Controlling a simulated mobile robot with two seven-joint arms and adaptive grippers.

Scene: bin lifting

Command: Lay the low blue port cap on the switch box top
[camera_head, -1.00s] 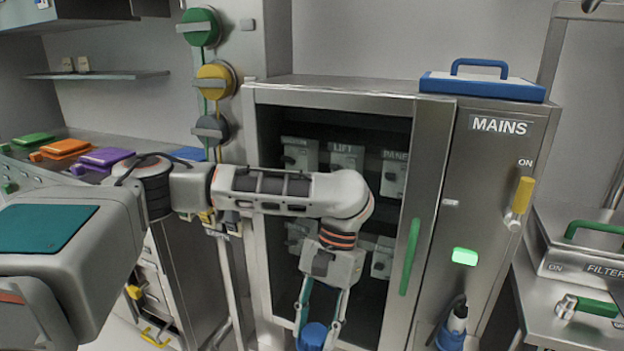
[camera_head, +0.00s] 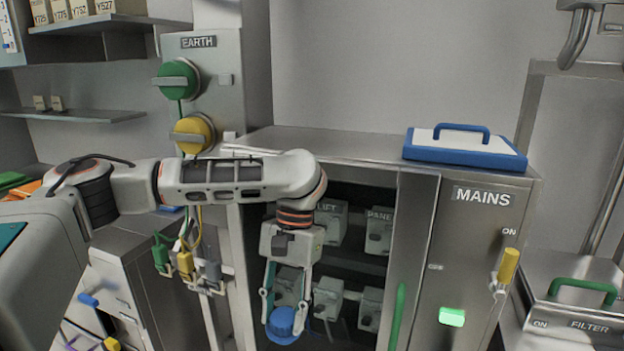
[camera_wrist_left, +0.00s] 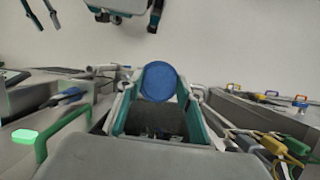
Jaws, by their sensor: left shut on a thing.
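My left gripper (camera_head: 284,308) hangs fingers down in front of the open switch box and is shut on a round blue port cap (camera_head: 284,325). The cap also shows in the left wrist view (camera_wrist_left: 160,82), between the fingertips (camera_wrist_left: 160,100). The switch box top (camera_head: 340,146) is a bare grey metal surface, above and behind the cap. A blue-rimmed white lid with a blue handle (camera_head: 465,147) lies on its right part. My right gripper does not show clearly in the head view.
The MAINS panel (camera_head: 480,240) has a yellow lever (camera_head: 508,266) and a lit green button (camera_head: 452,316). A green door handle (camera_head: 397,315) stands near the cap's right. The EARTH column (camera_head: 210,80) with green and yellow knobs rises at the left. The left part of the top is free.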

